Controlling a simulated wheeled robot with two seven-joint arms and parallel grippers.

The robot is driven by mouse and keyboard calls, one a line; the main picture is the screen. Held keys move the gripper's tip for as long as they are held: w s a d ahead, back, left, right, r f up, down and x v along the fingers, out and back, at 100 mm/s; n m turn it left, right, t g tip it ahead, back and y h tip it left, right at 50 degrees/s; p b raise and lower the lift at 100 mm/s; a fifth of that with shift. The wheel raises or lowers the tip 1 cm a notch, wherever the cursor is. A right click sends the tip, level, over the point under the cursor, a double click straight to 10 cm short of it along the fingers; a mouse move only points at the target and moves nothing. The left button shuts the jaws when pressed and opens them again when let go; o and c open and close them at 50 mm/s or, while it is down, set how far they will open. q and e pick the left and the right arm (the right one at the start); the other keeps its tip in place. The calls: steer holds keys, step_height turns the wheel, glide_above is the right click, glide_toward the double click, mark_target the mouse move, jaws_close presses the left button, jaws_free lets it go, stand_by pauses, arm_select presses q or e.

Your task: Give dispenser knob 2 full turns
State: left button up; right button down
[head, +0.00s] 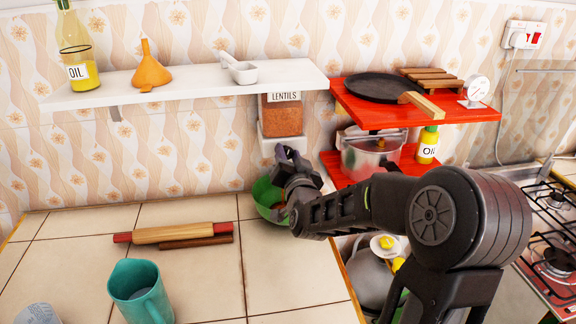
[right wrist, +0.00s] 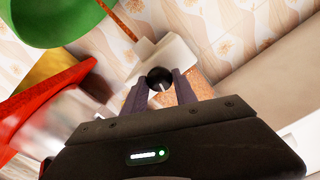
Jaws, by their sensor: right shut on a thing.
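The lentil dispenser (head: 282,115) is a clear container of orange lentils labelled "LENTILS", mounted on the wall under the white shelf, with a white lower part (head: 268,142). Its round black knob (right wrist: 158,77) shows in the right wrist view between my finger pads; it is hidden in the head view. My right gripper (head: 283,166) is at the front of the dispenser's lower part, shut on the knob. It also shows in the right wrist view (right wrist: 161,84). A green bowl (head: 264,194) stands below the dispenser, partly hidden by my gripper. My left gripper is not in view.
The white shelf (head: 205,82) is above the dispenser. The red rack (head: 360,113), with a pan (head: 377,87) and pot (head: 366,158), stands close on the right. A rolling pin (head: 170,233) and teal mug (head: 137,291) sit on the counter.

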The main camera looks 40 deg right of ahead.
steer(key=m+b, duration=0.4)
steer(key=b, duration=0.1)
steer(key=m+b, duration=0.4)
steer(key=b, duration=0.1)
steer(key=m+b, duration=0.3)
steer(key=b, duration=0.3)
steer(key=shift+f+m, duration=0.4)
steer(key=m+b, duration=0.3)
steer(key=shift+m, duration=0.3)
steer(key=m+b, duration=0.2)
steer(key=m, duration=0.1)
steer(key=shift+m, duration=0.4)
steer(key=m+b, duration=0.2)
steer(key=m, duration=0.1)
steer(key=shift+m+b, duration=1.1)
steer(key=shift+m, duration=1.1)
steer(key=c, duration=1)
jaws_free()
